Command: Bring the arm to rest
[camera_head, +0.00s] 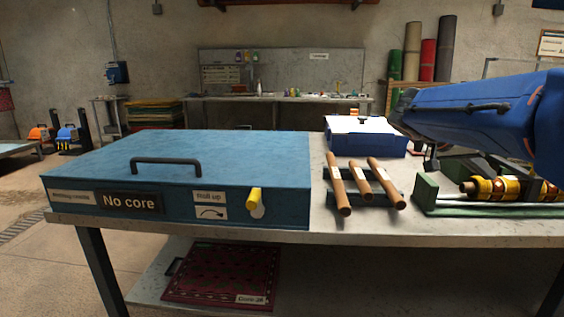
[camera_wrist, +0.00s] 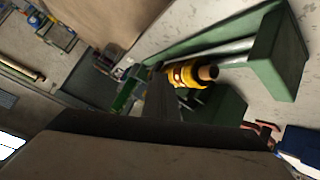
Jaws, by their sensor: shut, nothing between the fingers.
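My blue arm (camera_head: 480,110) reaches in from the right in the head view, raised above the bench. My gripper (camera_head: 430,160) is at its dark left end, small and partly unclear, above the bench behind the green stand. In the wrist view my gripper (camera_wrist: 163,95) shows as dark closed fingers with nothing between them.
A blue box (camera_head: 230,150) labelled "No core" fills the bench's left. Wooden-handled rods (camera_head: 362,180) lie on a dark rack. A blue-and-white case (camera_head: 365,138) is behind. The green roller stand (camera_head: 427,192) is at right. A red patterned mat (camera_head: 222,275) lies on the lower shelf.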

